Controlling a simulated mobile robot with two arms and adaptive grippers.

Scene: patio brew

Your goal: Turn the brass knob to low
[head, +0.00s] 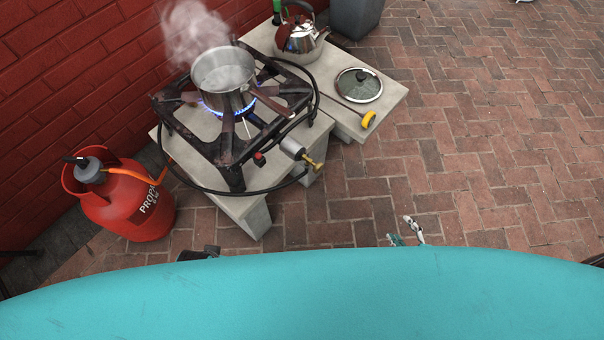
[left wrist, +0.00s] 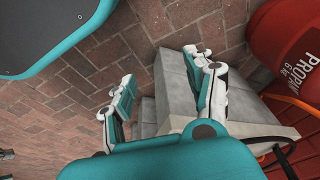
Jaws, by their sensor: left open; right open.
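The brass knob (head: 314,163) sticks out from a silver valve (head: 292,148) at the front right of the black burner stand (head: 228,150). A blue flame (head: 213,108) burns under a steaming metal pot (head: 223,72). My right gripper (head: 404,234) is open and empty, small at the edge of my teal body, below and right of the knob and apart from it. My left gripper (left wrist: 158,72) is open and empty in the left wrist view, near grey concrete blocks. The knob does not show in that view.
A red propane cylinder (head: 129,206) stands left, with an orange hose (head: 139,174); it also shows in the left wrist view (left wrist: 292,45). A kettle (head: 301,37), glass lid (head: 359,85) and yellow-tipped thermometer-like item (head: 368,119) sit on the right slab. Brick paving (head: 480,180) is open to the right.

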